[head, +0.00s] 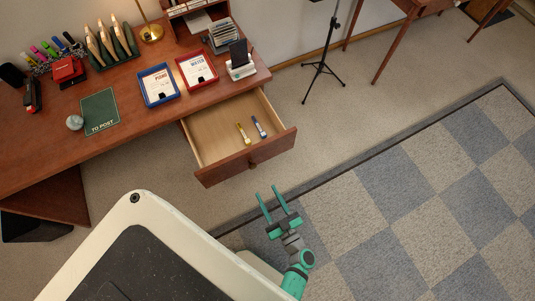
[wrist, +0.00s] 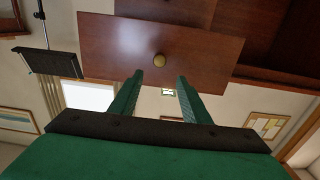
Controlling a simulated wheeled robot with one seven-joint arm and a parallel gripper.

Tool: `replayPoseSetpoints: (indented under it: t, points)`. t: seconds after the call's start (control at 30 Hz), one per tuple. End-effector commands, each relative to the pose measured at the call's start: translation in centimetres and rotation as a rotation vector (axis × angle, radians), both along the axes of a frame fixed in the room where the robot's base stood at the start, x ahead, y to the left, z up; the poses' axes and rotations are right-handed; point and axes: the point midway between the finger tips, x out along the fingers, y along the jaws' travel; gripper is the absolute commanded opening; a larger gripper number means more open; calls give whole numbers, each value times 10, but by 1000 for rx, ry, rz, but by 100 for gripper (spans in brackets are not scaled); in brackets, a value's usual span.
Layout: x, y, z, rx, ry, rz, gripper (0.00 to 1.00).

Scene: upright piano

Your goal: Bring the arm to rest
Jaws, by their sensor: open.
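My gripper (head: 272,202) is green, open and empty. In the head view it is over the floor, in front of the open desk drawer (head: 202,179) and apart from it. My arm shows only in part beside my white body at the bottom. In the wrist view my two fingers (wrist: 158,95) point toward the wooden drawer front (wrist: 200,45), with its round brass knob (wrist: 159,60) between and beyond the fingertips. The drawer holds a yellow tube-like item (head: 243,133) and a blue one (head: 259,127).
The wooden desk (head: 45,130) carries a blue tray (head: 158,99), a red tray (head: 213,82), a green "TO POST" mat (head: 100,112) and pens. A black stand (head: 322,68) is on the floor beyond. The checkered carpet (head: 420,190) at right is clear.

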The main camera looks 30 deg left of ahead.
Motion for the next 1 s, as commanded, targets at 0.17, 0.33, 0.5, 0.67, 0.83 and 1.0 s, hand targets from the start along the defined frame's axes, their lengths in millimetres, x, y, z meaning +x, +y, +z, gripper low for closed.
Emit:
replayPoseSetpoints:
  t: [0.17, 0.33, 0.5, 0.67, 0.83, 1.0]
  points:
    - [0, 0, 0, 0, 0, 0, 43]
    - [0, 0, 0, 0, 0, 0, 43]
    - [-2, -10, 11, -2, -22, -52, 43]
    - [-10, -42, 50, -10, -84, -236, 43]
    - [-24, -82, 104, -33, -114, -491, 43]
    - [-46, -116, 152, -67, -73, -724, 43]
